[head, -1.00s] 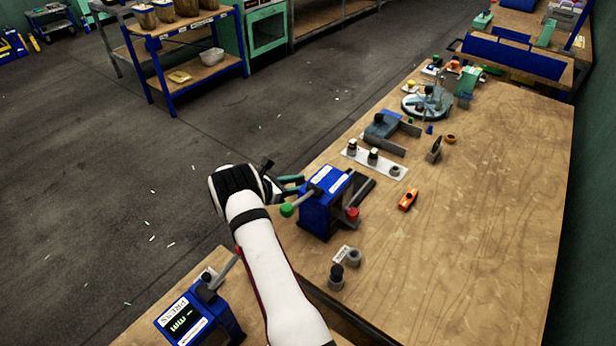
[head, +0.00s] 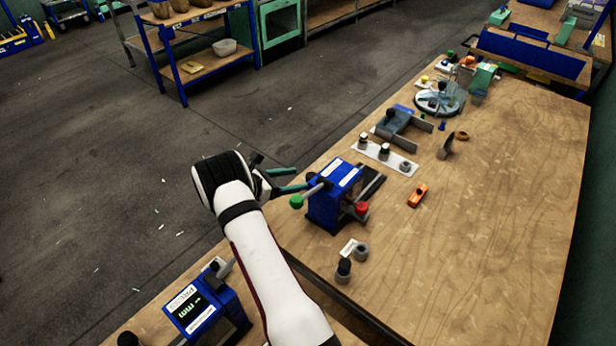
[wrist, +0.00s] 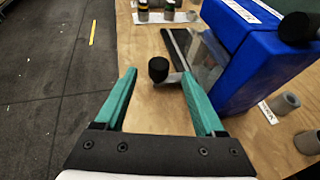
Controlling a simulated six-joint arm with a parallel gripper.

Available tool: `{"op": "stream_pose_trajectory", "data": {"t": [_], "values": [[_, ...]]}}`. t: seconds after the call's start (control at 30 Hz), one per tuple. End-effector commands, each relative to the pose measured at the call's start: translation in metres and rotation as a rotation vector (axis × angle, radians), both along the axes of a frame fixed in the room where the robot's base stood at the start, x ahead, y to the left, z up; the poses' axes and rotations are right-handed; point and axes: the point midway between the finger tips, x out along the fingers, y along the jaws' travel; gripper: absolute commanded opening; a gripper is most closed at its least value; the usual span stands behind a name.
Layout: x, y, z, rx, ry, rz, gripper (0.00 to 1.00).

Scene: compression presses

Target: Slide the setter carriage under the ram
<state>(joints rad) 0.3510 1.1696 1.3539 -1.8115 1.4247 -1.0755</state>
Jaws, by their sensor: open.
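The blue press (head: 335,200) stands on the wooden bench, with a green-balled lever (head: 297,201) and a red knob (head: 361,208). Dark rails (head: 371,184) run out from its base; they also show in the wrist view (wrist: 177,46). A black knob on a grey stem (wrist: 158,69), apparently the setter carriage's handle, stands beside the press at the bench edge. The rest of the carriage is mostly hidden by the press body. My gripper (head: 300,179) is open, left of the press. In the wrist view the knob appears between its teal fingertips; I cannot tell whether they touch it.
A white strip with several cylinders (head: 384,158) lies behind the rails. An orange tool (head: 417,195) lies to the right. Grey cylinders (head: 361,252) stand in front. A blue readout box (head: 205,308) is at the lower left. The bench's right side is clear.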

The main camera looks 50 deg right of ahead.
Motion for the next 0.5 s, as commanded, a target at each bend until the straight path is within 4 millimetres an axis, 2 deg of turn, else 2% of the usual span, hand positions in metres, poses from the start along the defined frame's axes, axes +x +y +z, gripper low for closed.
{"op": "stream_pose_trajectory", "data": {"t": [0.1, 0.23, 0.37, 0.5], "values": [[0.01, 0.034, 0.015, 0.0, -0.003, 0.004, 0.71], [0.018, 0.065, 0.027, 0.0, -0.002, 0.002, 0.71], [0.023, 0.083, 0.035, 0.001, -0.002, 0.001, 0.71], [0.024, 0.09, 0.038, 0.001, -0.001, -0.001, 0.71]]}}
